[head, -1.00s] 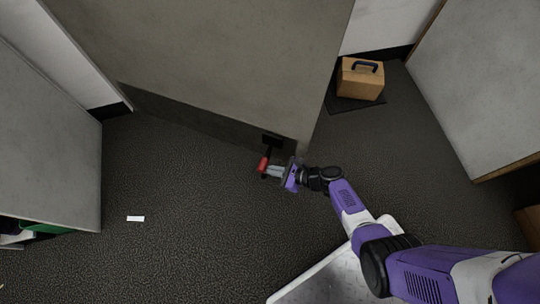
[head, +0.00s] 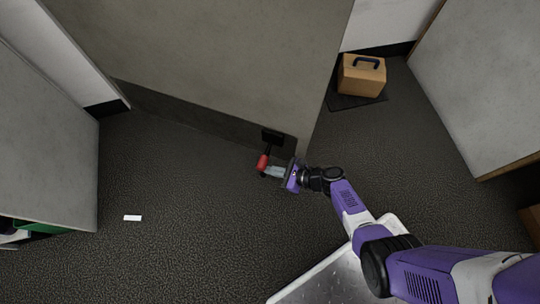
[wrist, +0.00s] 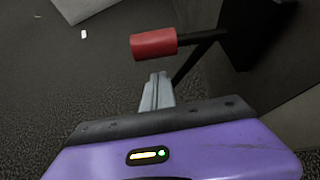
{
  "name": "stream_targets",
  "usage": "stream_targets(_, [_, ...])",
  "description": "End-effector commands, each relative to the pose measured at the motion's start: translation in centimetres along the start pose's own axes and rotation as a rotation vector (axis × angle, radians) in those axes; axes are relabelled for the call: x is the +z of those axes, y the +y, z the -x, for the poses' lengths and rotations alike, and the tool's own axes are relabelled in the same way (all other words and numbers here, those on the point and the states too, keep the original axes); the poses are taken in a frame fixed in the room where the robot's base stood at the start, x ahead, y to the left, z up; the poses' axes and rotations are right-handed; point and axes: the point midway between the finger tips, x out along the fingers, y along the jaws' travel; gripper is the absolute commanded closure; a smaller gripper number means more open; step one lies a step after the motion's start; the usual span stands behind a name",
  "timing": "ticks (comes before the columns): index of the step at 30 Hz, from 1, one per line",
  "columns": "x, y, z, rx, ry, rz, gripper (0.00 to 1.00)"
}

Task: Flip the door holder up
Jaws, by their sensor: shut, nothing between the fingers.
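The door holder is a black bracket (head: 272,136) low on the grey door (head: 230,60), with a black arm ending in a red cylindrical tip (head: 262,163). In the wrist view the red tip (wrist: 154,44) lies sideways, and its black arm (wrist: 203,36) runs right to the bracket (wrist: 262,22). My gripper (head: 270,171) is low by the door's bottom corner. In the wrist view its fingers (wrist: 158,90) are shut together and empty, just below the red tip in the picture. I cannot tell whether they touch it.
A cardboard box (head: 362,75) with a dark handle stands on a dark mat (head: 350,101) behind the door's edge. A small white card (head: 132,218) lies on the dark carpet. Grey panels stand at left (head: 45,150) and right (head: 480,90).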

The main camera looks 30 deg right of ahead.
Motion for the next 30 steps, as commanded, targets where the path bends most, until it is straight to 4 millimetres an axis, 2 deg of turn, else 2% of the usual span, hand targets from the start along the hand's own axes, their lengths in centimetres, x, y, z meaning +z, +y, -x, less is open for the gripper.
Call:
stream_targets(1, [-0.9,0.1,-0.4,0.0,0.001,-0.001,1.0])
stream_targets(4, [-1.9,0.2,-0.7,0.001,0.002,-0.001,1.0])
stream_targets(6, [-1.0,0.0,1.1,-0.002,0.003,-0.002,1.0])
stream_targets(18, [-1.1,-0.1,7.7,-0.001,0.004,-0.003,1.0])
stream_targets(21, [-1.1,-0.2,8.8,-0.002,0.004,-0.001,1.0])
stream_targets(30, [-1.4,-0.2,9.6,0.001,0.003,-0.001,1.0])
